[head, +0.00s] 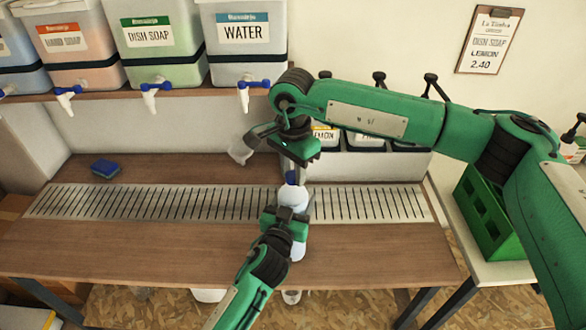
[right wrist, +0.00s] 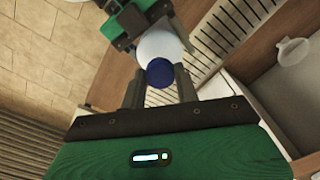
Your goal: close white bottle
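The white bottle (head: 299,245) stands upright near the front edge of the table. My left gripper (head: 284,217) is shut around its upper body; both also show in the right wrist view, the bottle (right wrist: 160,42) and the left gripper (right wrist: 137,27). A blue cap (head: 291,177) is at the top of the bottle. My right gripper (head: 294,167) points down from above. In the right wrist view the cap (right wrist: 160,72) sits centred between its two narrow-set fingers. Whether the cap is seated on the neck or just above it I cannot tell.
A metal drain grate (head: 120,203) runs across the wooden table (head: 150,255). A blue sponge (head: 105,169) lies at the back left. Soap and water drums (head: 245,45) with taps stand on the shelf behind. A white funnel (head: 240,152) is behind the grippers. A green crate (head: 488,215) is at right.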

